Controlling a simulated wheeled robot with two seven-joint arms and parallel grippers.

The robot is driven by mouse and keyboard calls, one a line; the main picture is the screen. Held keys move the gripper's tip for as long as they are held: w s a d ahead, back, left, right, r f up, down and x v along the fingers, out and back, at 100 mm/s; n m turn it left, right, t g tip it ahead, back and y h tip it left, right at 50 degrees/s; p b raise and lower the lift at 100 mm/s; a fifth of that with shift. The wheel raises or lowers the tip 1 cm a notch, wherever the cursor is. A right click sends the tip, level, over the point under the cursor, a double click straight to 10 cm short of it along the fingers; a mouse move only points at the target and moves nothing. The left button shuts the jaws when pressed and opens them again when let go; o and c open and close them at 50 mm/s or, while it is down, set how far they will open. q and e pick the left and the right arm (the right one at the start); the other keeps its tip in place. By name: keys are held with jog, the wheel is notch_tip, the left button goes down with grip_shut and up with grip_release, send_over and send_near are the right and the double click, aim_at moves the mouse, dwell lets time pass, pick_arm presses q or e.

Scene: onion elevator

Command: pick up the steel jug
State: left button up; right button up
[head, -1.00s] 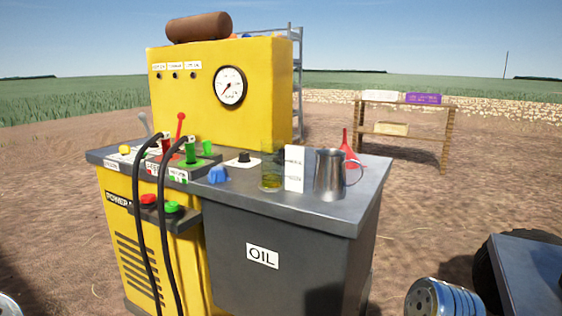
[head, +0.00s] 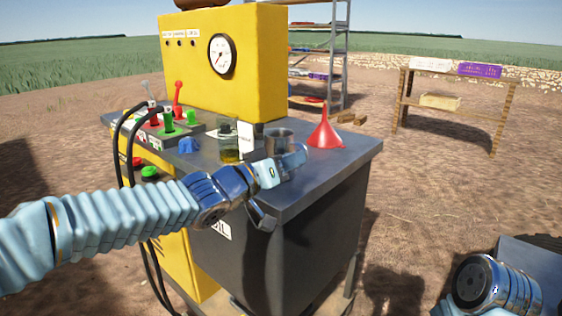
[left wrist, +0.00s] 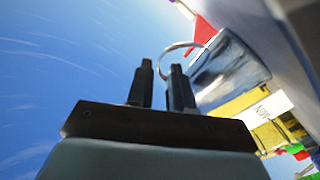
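The steel jug (head: 279,139) stands on the grey top of the machine. My left gripper (head: 298,158) is in front of it in the head view and hides its lower part and handle. In the left wrist view the jug (left wrist: 230,72) is just right of my left gripper (left wrist: 161,70). Its two dark fingers are apart. The curved jug handle (left wrist: 176,46) comes down behind the right finger toward the gap between them. I cannot tell whether a finger touches it. My right gripper is out of view.
A red funnel (head: 325,133) stands right of the jug. A glass with yellowish oil (head: 230,152) and a white card (head: 245,138) stand left of it. A blue object (head: 188,146) lies farther left. The yellow housing (head: 265,70) rises behind. A wooden rack (head: 455,112) stands back right.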

pick_arm(q)
jog(key=x, duration=0.6)
jog(key=shift+w+d+r, duration=0.1)
jog(key=shift+w, duration=0.2)
grip_shut()
